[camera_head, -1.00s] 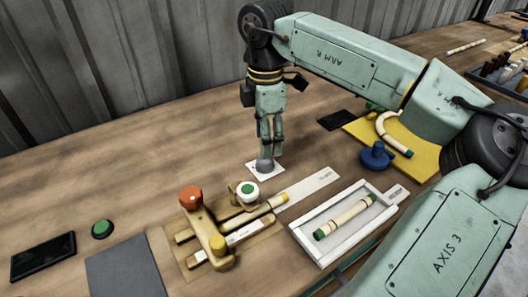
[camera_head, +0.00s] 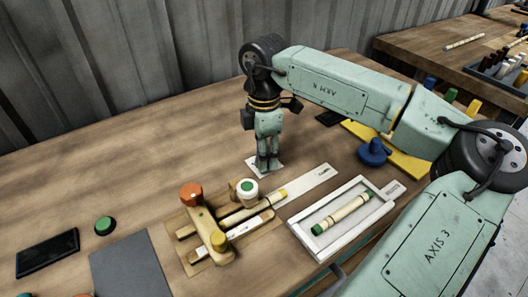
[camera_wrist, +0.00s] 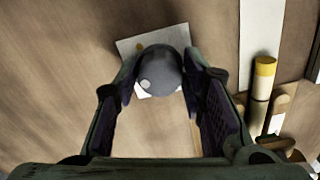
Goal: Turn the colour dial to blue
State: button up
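The colour dial is a round grey knob (camera_wrist: 160,74) with a pale dot on top. It sits on a white square card (camera_wrist: 128,46), which also shows in the head view (camera_head: 252,164). A small yellowish mark shows at the card's upper left in the wrist view; the other marks, and any blue one, are hidden by the knob and fingers. My gripper (camera_head: 268,165) points down over the card. In the wrist view its fingertips (camera_wrist: 159,84) press in on both sides of the knob and look shut on it.
A white tray (camera_head: 302,228) holds a green-ended rattan piece. A blue knob (camera_head: 373,152) stands to the right; a green button (camera_head: 104,224) and dark tablet (camera_head: 47,253) are left. The table behind the card is clear.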

jog(key=c, duration=0.7)
jog(key=shift+b, duration=0.4)
jog(key=shift+f+n+b, duration=0.2)
jog(key=shift+n+b, duration=0.75)
jog(key=shift+n, duration=0.15)
jog(key=n+b, duration=0.2)
jog(key=shift+n, duration=0.3)
jog(key=n+b, duration=0.2)
jog(key=n, duration=0.1)
jog(key=shift+r, duration=0.15)
jog(key=shift+r+n+b, duration=0.1)
jog(key=shift+n+b, duration=0.35)
jog(key=shift+n, duration=1.55)
